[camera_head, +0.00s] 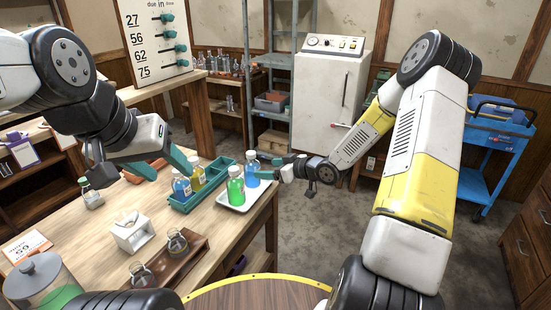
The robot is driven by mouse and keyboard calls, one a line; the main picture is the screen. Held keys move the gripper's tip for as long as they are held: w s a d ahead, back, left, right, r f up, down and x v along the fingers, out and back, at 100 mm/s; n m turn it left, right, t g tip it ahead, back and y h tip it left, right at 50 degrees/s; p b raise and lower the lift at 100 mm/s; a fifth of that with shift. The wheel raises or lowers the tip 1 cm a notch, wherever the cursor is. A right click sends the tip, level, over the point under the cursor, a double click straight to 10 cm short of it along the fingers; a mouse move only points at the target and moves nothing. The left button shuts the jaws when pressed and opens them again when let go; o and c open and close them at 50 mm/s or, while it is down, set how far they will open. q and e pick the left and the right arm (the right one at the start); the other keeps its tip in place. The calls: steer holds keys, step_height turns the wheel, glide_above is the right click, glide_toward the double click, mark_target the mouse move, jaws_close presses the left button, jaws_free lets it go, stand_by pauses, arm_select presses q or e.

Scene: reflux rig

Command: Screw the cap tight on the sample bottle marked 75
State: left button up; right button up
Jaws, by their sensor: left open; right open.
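Several capped bottles stand on the wooden bench: a blue bottle (181,188) and a yellow bottle (198,178) in a teal rack (213,179), and a green bottle (236,188) and another blue bottle (252,172) on a white tray (239,204). A small clear bottle (92,196) stands further left. The bottle labels are too small to read, so I cannot tell which is 75. My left gripper (162,172) is open, its teal fingers above and left of the rack. My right gripper (268,166) is open, right beside the blue bottle on the tray; whether it touches is unclear.
A board (156,40) lists 27, 56, 62 and 75 beside teal pegs. A white holder (132,232), a wooden stand (172,262) with small flasks and a lidded jar (44,283) occupy the near bench. A white cabinet (325,95) and blue cart (492,150) stand behind.

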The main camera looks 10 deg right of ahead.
steer(key=s+d+r+m+h, duration=0.2)
steer(key=s+d+r+h, duration=0.25)
steer(key=r, duration=0.35)
steer(key=s+d+r+m+h, duration=0.2)
steer(key=s+d+r+h, duration=0.25)
steer(key=r, duration=0.35)
steer(key=s+a+r+m+g+y, duration=0.1)
steer(key=s+r, duration=0.3)
steer(key=s, duration=0.7)
steer(key=s+a+r+m+g, duration=0.1)
steer(key=s+r+m+g, duration=0.1)
steer(key=s, duration=1)
steer(key=shift+a+r+m+y, duration=0.15)
steer(key=shift+r+m+y, duration=0.25)
steer(key=shift+r+m, duration=0.4)
